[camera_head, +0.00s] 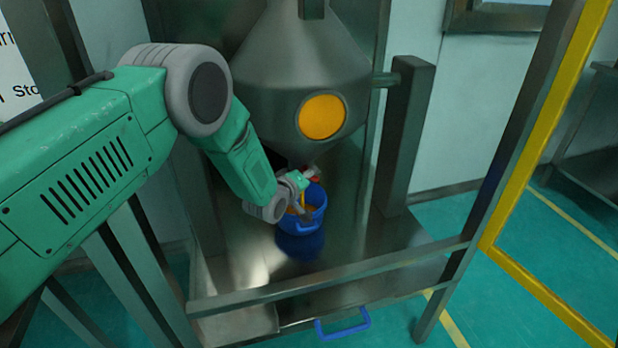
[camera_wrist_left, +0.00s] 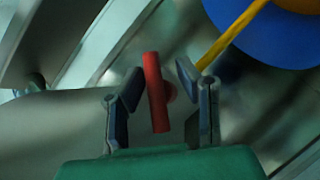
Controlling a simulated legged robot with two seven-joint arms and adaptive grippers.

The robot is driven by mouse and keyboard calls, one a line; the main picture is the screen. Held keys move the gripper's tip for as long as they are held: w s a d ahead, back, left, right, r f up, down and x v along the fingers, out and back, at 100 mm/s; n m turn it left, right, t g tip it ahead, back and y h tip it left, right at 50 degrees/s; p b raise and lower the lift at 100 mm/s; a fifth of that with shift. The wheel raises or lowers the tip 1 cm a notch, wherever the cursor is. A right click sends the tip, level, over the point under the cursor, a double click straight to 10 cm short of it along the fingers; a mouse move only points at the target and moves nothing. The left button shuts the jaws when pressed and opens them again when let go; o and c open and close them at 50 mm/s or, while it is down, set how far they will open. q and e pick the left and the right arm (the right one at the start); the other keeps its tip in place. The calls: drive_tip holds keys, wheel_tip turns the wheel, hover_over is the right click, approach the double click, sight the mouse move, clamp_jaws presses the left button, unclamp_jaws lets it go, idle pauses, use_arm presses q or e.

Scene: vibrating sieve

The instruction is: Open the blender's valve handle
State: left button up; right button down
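The blender (camera_head: 300,62) is a grey metal cone with a round yellow window, narrowing down to its outlet. Its red valve handle (camera_wrist_left: 156,92) stands between the two fingers of my left gripper (camera_wrist_left: 152,95) in the left wrist view, with gaps to both fingers. The left gripper is open. In the head view the left gripper (camera_head: 302,196) is at the blender's outlet, above a blue bucket (camera_head: 303,222). A bit of red shows beside it there, and the fingers are hard to make out. My right gripper is not in view.
The bucket stands on a metal platform (camera_head: 355,262) just below the gripper. A metal post (camera_head: 404,135) rises right of the blender. A rail (camera_head: 335,277) crosses the platform's front, with a blue handle (camera_head: 343,325) below. A yellow-edged frame (camera_head: 540,130) stands at right.

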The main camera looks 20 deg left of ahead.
use_arm(q)
drive_tip(key=v, duration=0.7)
drive_tip(key=shift+s, duration=0.2)
drive_tip(key=shift+a, duration=0.1)
